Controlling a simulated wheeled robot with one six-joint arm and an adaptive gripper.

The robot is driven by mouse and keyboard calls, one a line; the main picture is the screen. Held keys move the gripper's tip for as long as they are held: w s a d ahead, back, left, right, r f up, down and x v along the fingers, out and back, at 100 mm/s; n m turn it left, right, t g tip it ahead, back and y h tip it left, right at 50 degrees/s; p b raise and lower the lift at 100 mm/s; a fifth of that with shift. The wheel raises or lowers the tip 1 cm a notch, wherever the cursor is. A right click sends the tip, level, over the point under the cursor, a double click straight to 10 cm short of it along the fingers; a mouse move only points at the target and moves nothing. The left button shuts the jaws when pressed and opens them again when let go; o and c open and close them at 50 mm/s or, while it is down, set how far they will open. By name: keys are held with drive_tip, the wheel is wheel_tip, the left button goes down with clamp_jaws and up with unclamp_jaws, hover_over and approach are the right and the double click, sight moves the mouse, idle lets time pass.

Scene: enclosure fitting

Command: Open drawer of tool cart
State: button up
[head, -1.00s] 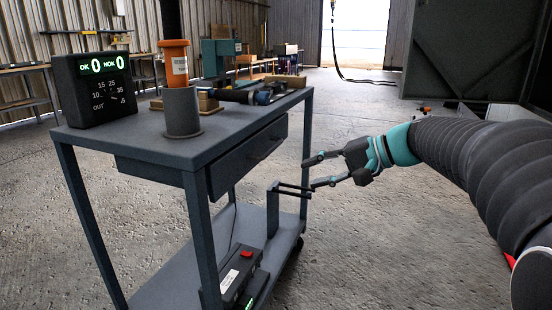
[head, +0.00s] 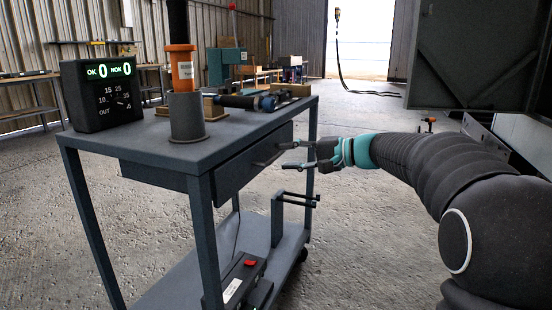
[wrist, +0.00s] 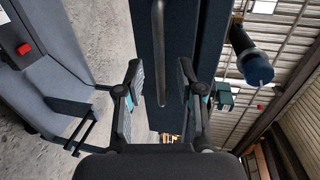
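The grey tool cart (head: 150,150) stands left of my arm, with its drawer (head: 228,178) under the top. The drawer looks shut. Its bar handle (head: 264,160) is on the drawer front, and in the wrist view the handle (wrist: 158,45) runs up the middle of the picture. My gripper (head: 282,156) is at the drawer front by the handle. In the wrist view my gripper (wrist: 159,72) is open, with one finger on each side of the handle. I cannot tell whether either finger touches it.
On the cart top stand a counter box (head: 101,95), an orange cylinder in a grey holder (head: 186,115) and a dark tool (head: 245,101). A black box with a red button (head: 243,280) lies on the lower shelf. A grey cabinet (head: 470,60) is at right.

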sight(278, 157)
drive_tip(key=shift+x, duration=2.05)
clamp_jaws()
